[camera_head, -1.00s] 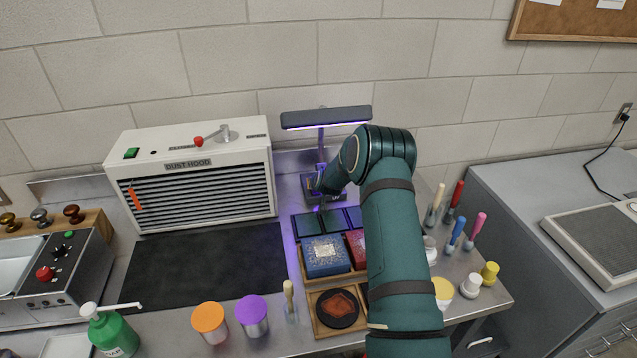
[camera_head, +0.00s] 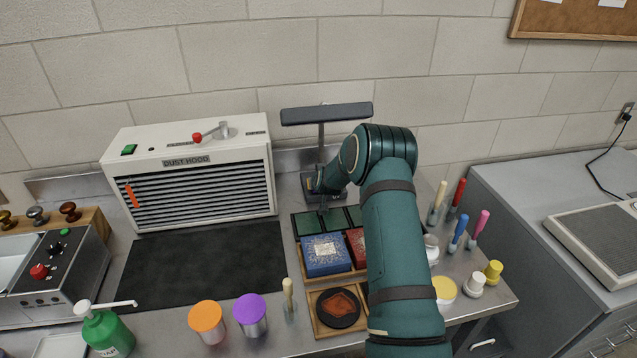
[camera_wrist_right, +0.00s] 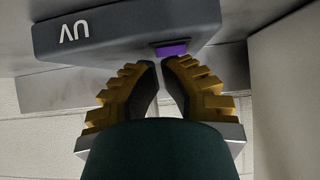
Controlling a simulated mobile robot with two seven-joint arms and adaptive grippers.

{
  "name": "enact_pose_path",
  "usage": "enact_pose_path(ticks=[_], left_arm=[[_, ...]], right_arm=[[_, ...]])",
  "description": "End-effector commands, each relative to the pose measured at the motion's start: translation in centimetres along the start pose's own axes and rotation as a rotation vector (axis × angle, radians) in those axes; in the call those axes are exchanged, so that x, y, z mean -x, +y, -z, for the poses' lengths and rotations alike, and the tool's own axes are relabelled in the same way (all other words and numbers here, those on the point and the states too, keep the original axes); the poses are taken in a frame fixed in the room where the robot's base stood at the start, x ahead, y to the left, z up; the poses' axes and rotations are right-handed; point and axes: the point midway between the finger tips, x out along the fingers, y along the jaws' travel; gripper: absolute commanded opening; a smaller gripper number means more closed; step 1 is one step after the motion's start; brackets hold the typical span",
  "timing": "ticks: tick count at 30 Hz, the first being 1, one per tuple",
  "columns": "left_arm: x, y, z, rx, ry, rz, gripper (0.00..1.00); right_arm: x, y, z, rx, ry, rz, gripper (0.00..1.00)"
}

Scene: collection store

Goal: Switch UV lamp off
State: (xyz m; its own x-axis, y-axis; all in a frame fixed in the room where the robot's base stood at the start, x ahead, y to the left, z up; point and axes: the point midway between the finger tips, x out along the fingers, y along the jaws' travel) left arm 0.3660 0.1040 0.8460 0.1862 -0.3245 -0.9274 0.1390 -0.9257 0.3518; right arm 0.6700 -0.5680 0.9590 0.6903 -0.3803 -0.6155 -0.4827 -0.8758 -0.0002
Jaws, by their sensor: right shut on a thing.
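The UV lamp has a dark bar-shaped head (camera_head: 327,114) on a thin post above the bench, and no glow shows under it. Its dark base, lettered UV, fills the top of the right wrist view (camera_wrist_right: 115,32), with a small purple switch (camera_wrist_right: 172,48) on its edge. My right gripper (camera_wrist_right: 160,62) has its yellow-backed fingers nearly together at the switch; a thin gap shows between the tips. In the head view the right gripper (camera_head: 314,184) is at the lamp base, partly hidden by my right arm. My left gripper is not in view.
A white dust hood (camera_head: 190,177) stands left of the lamp, behind a black mat (camera_head: 205,267). A wooden tray with blue (camera_head: 325,255) and red boxes lies in front of the lamp. Orange (camera_head: 205,316) and purple-lidded (camera_head: 250,308) jars stand near the front. Several coloured-handled tools stand right of my arm.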

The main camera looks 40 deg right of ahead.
Motion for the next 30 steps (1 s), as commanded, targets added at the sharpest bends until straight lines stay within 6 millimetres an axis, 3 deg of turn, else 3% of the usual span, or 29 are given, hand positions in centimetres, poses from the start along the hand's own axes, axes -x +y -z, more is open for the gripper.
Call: enact_pose_path(ticks=[17, 23, 27, 30], left_arm=[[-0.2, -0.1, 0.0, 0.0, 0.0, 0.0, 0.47], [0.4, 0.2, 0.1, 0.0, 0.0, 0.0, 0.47], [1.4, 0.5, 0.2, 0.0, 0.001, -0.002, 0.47], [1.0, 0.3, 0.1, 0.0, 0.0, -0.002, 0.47]], right_arm=[[0.9, 0.0, -0.7, 0.0, -0.002, 0.0, 0.0], [1.9, 0.3, 1.1, 0.001, 0.002, 0.0, 0.0], [3.5, 0.6, 3.5, 0.002, 0.003, 0.001, 0.0], [5.6, 0.5, 3.6, 0.001, 0.001, 0.002, 0.0]])
